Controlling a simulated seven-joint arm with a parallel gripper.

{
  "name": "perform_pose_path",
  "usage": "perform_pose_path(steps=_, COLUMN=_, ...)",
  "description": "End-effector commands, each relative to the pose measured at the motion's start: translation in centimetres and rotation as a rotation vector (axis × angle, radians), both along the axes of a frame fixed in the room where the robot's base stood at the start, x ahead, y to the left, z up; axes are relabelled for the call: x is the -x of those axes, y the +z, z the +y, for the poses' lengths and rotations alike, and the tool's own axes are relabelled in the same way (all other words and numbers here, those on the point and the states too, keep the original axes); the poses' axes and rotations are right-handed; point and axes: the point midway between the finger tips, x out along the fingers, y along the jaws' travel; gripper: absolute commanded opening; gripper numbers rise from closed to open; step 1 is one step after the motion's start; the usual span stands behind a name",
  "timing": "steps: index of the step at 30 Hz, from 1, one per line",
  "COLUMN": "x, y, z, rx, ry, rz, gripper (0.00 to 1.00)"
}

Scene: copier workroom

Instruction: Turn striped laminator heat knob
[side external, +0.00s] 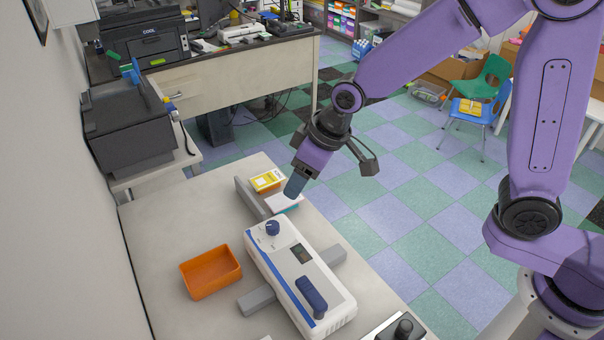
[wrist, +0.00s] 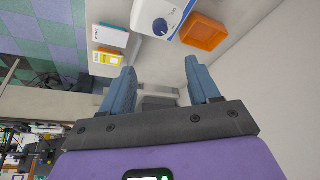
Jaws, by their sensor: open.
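The white laminator (side external: 318,286) with a blue stripe along its side sits on the light table. A round dark-blue knob (side external: 272,228) stands on its far end, and a blue bar-shaped handle (side external: 311,295) is on its near end. My gripper (side external: 295,188) is in the air above the table, beyond the knob and apart from it. In the wrist view my gripper (wrist: 160,66) is open and empty, with its two blue fingers spread. The knob (wrist: 160,26) shows there at the top, ahead of the gap between the fingertips. Most of the laminator is cut off in that view.
An orange tray (side external: 211,272) lies left of the laminator. Yellow and pink-white packs (side external: 268,180) lie beyond it, close to my gripper. Grey bars (side external: 257,301) stick out beside the laminator. A device with a black knob (side external: 404,328) is at the lower edge.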

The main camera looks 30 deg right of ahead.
Motion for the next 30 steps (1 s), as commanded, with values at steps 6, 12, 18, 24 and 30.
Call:
perform_pose_path(steps=6, x=-0.4, y=0.0, z=0.3, rx=0.022, ry=0.042, rz=0.004, gripper=0.61)
perform_pose_path(steps=12, x=-2.5, y=0.3, z=1.7, rx=0.157, ry=0.336, rz=0.036, gripper=0.61)
perform_pose_path(steps=18, x=-4.8, y=0.7, z=3.1, rx=0.3, ry=0.751, rz=0.095, gripper=0.61)
perform_pose_path(steps=24, x=-5.9, y=1.1, z=3.8, rx=0.369, ry=1.056, rz=0.146, gripper=0.61)
perform_pose_path(steps=30, x=-6.1, y=1.2, z=4.0, rx=0.386, ry=1.166, rz=0.165, gripper=0.61)
